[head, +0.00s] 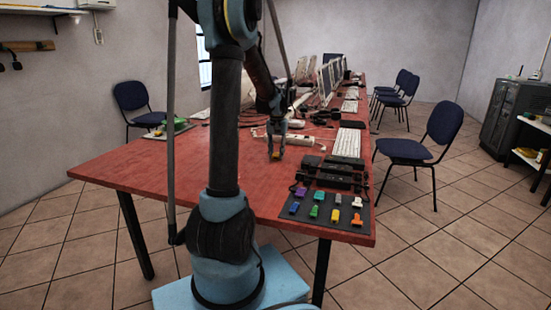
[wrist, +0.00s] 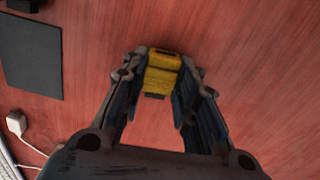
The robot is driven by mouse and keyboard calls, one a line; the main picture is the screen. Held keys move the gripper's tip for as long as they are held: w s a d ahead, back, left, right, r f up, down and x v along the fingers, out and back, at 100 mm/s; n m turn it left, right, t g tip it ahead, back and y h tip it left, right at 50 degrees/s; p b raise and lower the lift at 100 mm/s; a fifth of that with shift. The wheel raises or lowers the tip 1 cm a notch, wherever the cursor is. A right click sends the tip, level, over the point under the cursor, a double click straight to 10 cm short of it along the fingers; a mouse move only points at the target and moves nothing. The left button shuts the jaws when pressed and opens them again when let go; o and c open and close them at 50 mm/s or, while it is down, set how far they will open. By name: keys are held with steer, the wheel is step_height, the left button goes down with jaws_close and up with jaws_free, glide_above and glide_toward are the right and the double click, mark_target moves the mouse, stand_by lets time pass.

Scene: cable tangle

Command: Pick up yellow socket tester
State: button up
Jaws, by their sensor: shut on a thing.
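The yellow socket tester (wrist: 162,73) is between the two fingers of my gripper (wrist: 160,80) in the wrist view, with the fingers closed on its sides. In the head view my gripper (head: 276,153) hangs over the red table, with a small yellow-orange bit of the tester (head: 276,155) showing at its tips. The tester appears to be held above the table top; the exact height is hard to tell.
A white power strip (head: 290,138) and keyboard (head: 347,143) lie farther back. Blue chairs (head: 425,148) stand right.

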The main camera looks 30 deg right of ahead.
mark_target(277, 153)
step_height(277, 153, up, 10)
stand_by(0.6)
